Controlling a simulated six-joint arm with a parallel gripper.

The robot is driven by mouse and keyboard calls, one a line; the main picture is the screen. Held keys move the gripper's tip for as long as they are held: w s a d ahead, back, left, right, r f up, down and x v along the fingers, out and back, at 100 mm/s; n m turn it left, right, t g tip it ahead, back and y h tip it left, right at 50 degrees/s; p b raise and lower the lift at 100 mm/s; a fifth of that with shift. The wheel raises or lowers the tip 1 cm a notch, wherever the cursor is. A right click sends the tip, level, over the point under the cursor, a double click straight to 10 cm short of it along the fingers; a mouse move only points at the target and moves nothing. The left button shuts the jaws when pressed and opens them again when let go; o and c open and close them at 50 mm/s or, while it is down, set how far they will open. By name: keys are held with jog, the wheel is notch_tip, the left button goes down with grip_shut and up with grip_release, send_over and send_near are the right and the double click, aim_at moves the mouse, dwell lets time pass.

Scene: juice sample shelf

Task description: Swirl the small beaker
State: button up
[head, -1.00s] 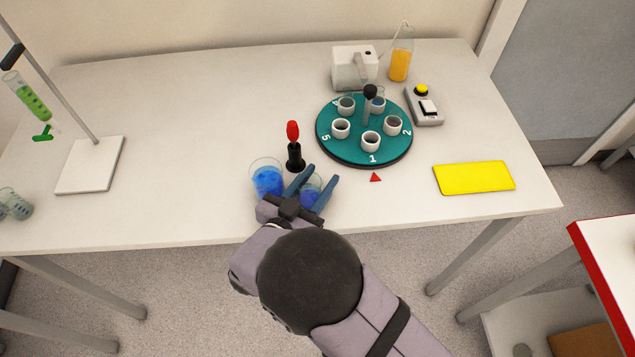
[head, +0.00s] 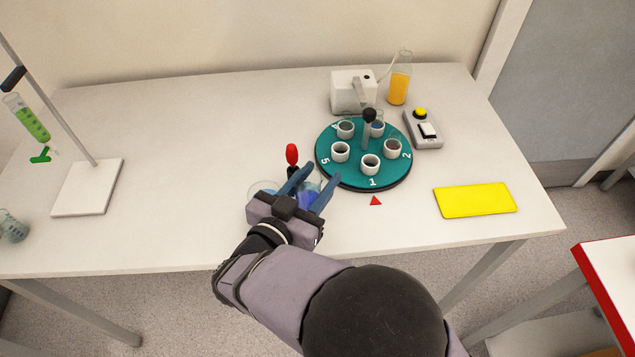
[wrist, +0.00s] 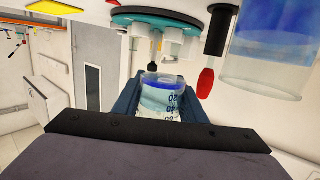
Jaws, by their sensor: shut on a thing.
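My gripper (head: 316,178) is shut on the small beaker (head: 306,190), a clear glass with blue liquid. In the wrist view, whose picture is upside down, the small beaker (wrist: 160,98) sits between both fingers, its dark graduation marks showing. It appears lifted clear of the table. The large beaker (head: 262,187) with blue liquid stands just left of my gripper, mostly hidden behind it in the head view. In the wrist view the large beaker (wrist: 268,60) is at the upper right.
A red-topped black stand (head: 292,155) is just behind my gripper. A teal turntable (head: 330,172) with several white cups is right of it. A yellow pad (head: 475,200) lies farther right. The table (head: 190,150) is clear between the burette stand (head: 88,190) and the beakers.

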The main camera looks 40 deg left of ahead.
notch_tip(320, 180, up, 5)
jog(key=p, duration=0.4)
jog(key=shift+p, duration=0.4)
jog(key=shift+d, duration=0.1)
